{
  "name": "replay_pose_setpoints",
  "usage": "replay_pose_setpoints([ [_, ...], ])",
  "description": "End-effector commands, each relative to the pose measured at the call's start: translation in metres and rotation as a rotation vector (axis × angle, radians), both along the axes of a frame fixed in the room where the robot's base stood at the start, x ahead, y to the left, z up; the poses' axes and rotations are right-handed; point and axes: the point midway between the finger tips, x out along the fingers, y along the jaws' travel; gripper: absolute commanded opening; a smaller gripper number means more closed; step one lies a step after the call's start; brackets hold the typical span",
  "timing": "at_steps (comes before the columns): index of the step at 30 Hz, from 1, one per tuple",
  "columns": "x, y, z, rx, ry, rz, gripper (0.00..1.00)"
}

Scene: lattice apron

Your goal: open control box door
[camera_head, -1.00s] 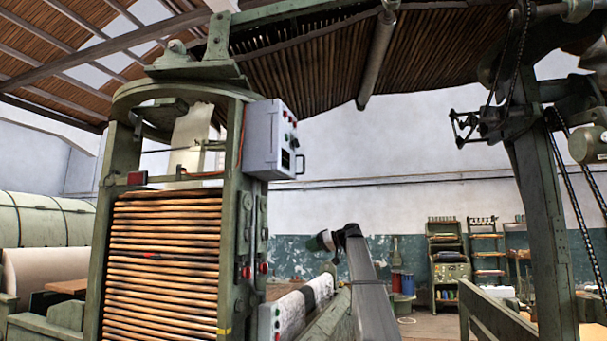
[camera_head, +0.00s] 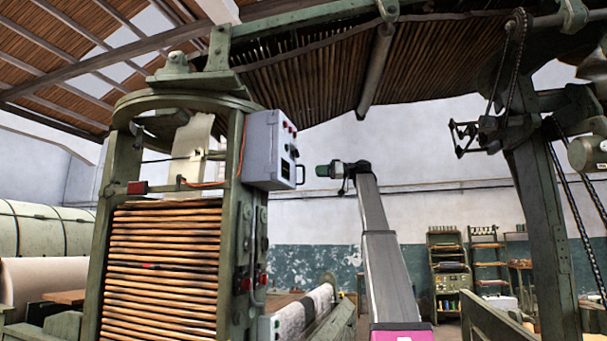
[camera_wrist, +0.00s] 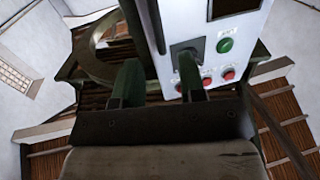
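The control box (camera_head: 262,150) is a grey metal box fixed high on the green machine post in the head view.
The green machine frame with a stack of wooden slats (camera_head: 165,270) stands below and left of the box. A green post (camera_head: 545,220) with chains stands at the right. Shelves (camera_head: 448,270) are far back.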

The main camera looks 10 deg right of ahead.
Motion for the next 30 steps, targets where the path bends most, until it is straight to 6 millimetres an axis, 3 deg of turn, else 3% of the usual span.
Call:
replay_pose_setpoints([
  [6,0.013,0.038,0.000,-0.001,0.001,0.002,0.37],
  [12,0.021,0.061,0.000,-0.001,0.001,0.000,0.37],
  [25,0.024,0.069,-0.001,-0.001,0.001,-0.001,0.37],
  [29,0.024,0.069,0.000,-0.001,0.001,-0.001,0.00],
  [30,0.024,0.069,0.000,-0.001,0.001,-0.001,0.00],
])
